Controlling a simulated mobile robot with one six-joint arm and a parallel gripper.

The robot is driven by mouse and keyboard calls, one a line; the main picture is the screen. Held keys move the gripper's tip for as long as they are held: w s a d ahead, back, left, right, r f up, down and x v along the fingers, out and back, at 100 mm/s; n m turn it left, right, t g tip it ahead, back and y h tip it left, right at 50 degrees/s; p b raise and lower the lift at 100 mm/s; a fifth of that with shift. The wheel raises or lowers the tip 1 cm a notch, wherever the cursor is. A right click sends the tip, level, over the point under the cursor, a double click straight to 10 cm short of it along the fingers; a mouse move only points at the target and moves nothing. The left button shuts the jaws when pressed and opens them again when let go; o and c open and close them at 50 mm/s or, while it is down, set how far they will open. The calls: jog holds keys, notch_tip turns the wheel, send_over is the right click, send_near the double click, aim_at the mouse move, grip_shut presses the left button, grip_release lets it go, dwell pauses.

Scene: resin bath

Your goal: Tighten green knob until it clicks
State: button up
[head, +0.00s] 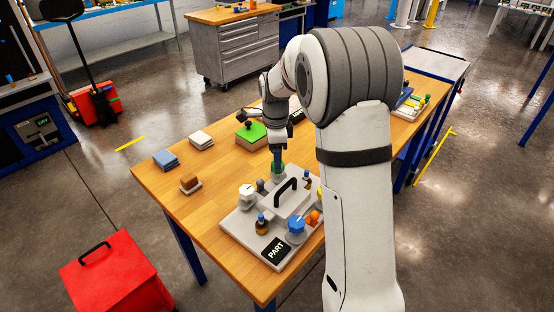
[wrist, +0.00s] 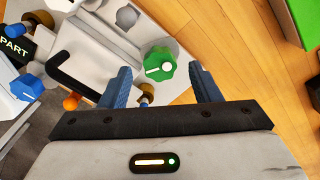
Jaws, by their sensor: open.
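The green knob (wrist: 160,64) is a lobed knob with a white mark and a round white spot on top. It sits on the far part of the grey fixture, and in the wrist view it lies between my fingertips. My gripper (wrist: 160,69) is open, with one blue finger to the left of the knob and one to the right. A gap shows on both sides, though I cannot tell the height difference. In the head view, my gripper (head: 277,160) points down over the green knob (head: 278,170), which is partly hidden by the fingers.
The fixture plate (head: 240,228) carries a black handle (head: 286,184), a blue knob (head: 296,225), an orange knob (head: 314,216) and small bottles close by. A green block (head: 250,137) stands behind.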

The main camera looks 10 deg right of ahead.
jog(key=shift+r, duration=2.6)
jog(key=shift+s+r+n, duration=0.2)
jog(key=shift+s+n, duration=0.1)
jog(key=s+r+n+t, duration=0.1)
jog(key=s+n, duration=0.8)
jog(key=s, duration=0.5)
jog(key=s+d+n+t, duration=0.1)
jog(key=s+n, duration=0.8)
jog(key=s, duration=0.5)
jog(key=shift+s+d+r+t, duration=0.15)
jog(key=shift+d+r+t, duration=0.15)
jog(key=shift+r+t, duration=0.1)
